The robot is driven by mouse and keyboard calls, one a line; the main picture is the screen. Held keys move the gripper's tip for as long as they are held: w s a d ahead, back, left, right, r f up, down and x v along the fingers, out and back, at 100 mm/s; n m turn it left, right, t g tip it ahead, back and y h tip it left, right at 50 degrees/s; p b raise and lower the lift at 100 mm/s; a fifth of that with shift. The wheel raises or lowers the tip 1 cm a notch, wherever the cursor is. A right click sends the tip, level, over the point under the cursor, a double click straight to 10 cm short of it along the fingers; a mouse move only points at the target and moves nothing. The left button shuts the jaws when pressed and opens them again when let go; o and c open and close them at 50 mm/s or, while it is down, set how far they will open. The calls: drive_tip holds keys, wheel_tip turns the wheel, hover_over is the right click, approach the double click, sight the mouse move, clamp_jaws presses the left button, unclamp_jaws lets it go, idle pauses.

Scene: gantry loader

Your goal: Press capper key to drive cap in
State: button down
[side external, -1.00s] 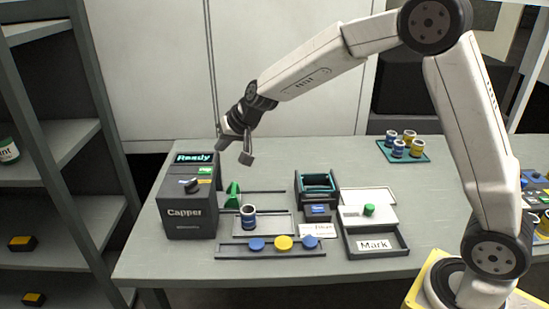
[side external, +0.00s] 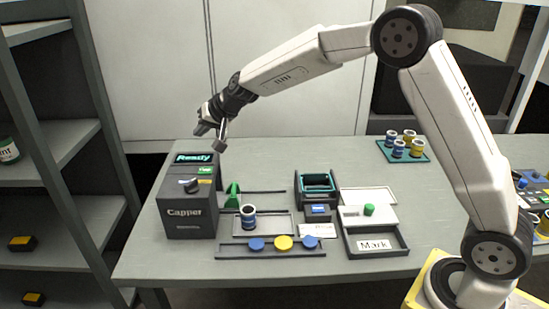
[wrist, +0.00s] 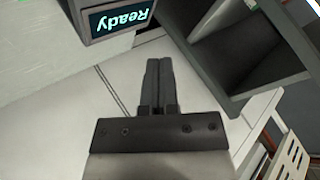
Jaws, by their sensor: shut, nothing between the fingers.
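The capper (side external: 188,222) is a dark grey box at the table's left end. Its screen (side external: 194,158) reads "Ready" and also shows in the wrist view (wrist: 120,19). On its sloped top are a black knob (side external: 190,186), a small green patch (side external: 205,171) and a yellow patch (side external: 204,182); I cannot tell which is the key. My gripper (side external: 210,138) is above the capper's back right, apart from it. In the wrist view its fingers (wrist: 158,64) are together and empty. A blue jar (side external: 248,220) stands upright on a plate right of the capper, with no cap seen on it.
Blue and yellow caps (side external: 283,243) lie on a front rail. A green part (side external: 233,195) stands beside the capper. A teal-rimmed holder (side external: 317,184) and a tray labelled "Mark" (side external: 398,236) are further right. Grey shelves (side external: 60,150) rise at left.

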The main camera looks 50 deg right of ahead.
sight(201, 169)
drive_tip(key=shift+f, duration=4.35)
drive_tip(key=shift+f, duration=0.85)
drive_tip(key=shift+r, duration=0.8)
drive_tip(key=shift+r, duration=2.55)
